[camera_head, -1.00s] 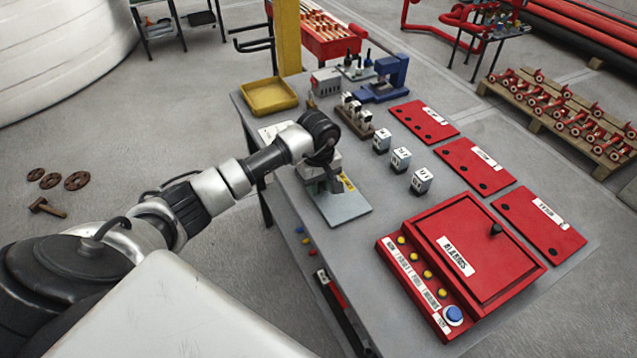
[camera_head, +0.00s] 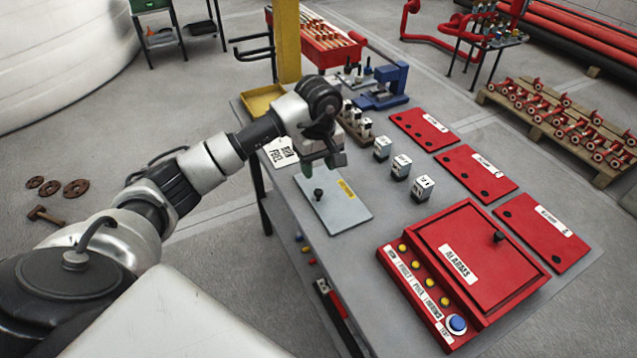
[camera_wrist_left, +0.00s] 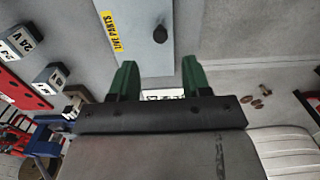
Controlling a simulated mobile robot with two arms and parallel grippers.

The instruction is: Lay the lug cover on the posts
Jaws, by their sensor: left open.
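The lug cover (camera_head: 352,212) is a flat light-grey plate with a yellow label and a black knob, at the left edge of the grey workbench. It also shows at the top of the left wrist view (camera_wrist_left: 186,22). I cannot make out posts beneath it, nor tell whether it rests on posts or on the bench. My left gripper (camera_head: 325,162) is above the plate's far end, apart from the knob. In the left wrist view its two green fingers (camera_wrist_left: 160,78) stand apart with nothing between them. My right gripper is not in view.
Three small white-topped blocks (camera_head: 401,166) stand right of the plate. A red alarm panel (camera_head: 497,285) fills the bench's near right, with flat red plates (camera_head: 475,175) behind it. A yellow tray (camera_head: 258,100) and a blue press (camera_head: 385,92) stand at the far end.

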